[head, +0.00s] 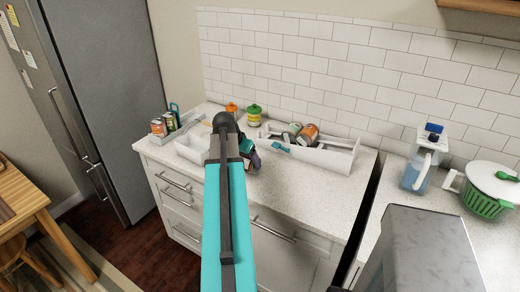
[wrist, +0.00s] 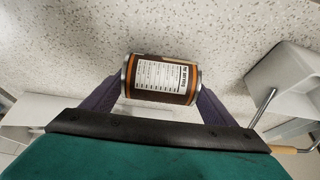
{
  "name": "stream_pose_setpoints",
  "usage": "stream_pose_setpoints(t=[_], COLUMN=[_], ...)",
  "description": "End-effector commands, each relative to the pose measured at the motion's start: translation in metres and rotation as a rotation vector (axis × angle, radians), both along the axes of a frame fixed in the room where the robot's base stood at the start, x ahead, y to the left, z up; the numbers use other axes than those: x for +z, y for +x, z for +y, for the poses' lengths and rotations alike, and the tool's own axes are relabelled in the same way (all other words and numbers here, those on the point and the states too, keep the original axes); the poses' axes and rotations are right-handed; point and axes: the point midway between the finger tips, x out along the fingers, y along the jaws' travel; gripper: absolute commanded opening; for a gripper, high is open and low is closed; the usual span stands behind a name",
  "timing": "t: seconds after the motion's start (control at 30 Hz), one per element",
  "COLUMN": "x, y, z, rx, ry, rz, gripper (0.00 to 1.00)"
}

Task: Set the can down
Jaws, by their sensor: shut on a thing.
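The can (wrist: 162,80) is brown with orange bands, metal ends and a white printed label. In the wrist view it lies sideways between the two purple fingers of my gripper (wrist: 160,83), which are shut on its ends. Speckled white counter shows behind it; I cannot tell whether the can touches it.
A long white bin (head: 335,160) holding cans stands right of my gripper. Another white bin (head: 188,150) is to the left. Orange (head: 232,108) and green-yellow (head: 254,115) jars stand behind, and a tray of cans (head: 158,128) at far left. The front right counter is clear.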

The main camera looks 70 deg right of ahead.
Motion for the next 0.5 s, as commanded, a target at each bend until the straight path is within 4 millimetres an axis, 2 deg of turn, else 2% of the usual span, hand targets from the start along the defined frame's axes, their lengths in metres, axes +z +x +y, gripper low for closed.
stream_pose_setpoints(t=[0.03, 0.3, 0.5], x=[0.000, 0.001, 0.001], y=[0.000, -0.003, -0.006], z=[-0.009, -0.041, -0.055], rx=[-0.001, -0.002, -0.004], ry=[-0.001, -0.001, -0.001], rz=[0.000, -0.001, -0.001], gripper=[0.47, 0.47, 0.47])
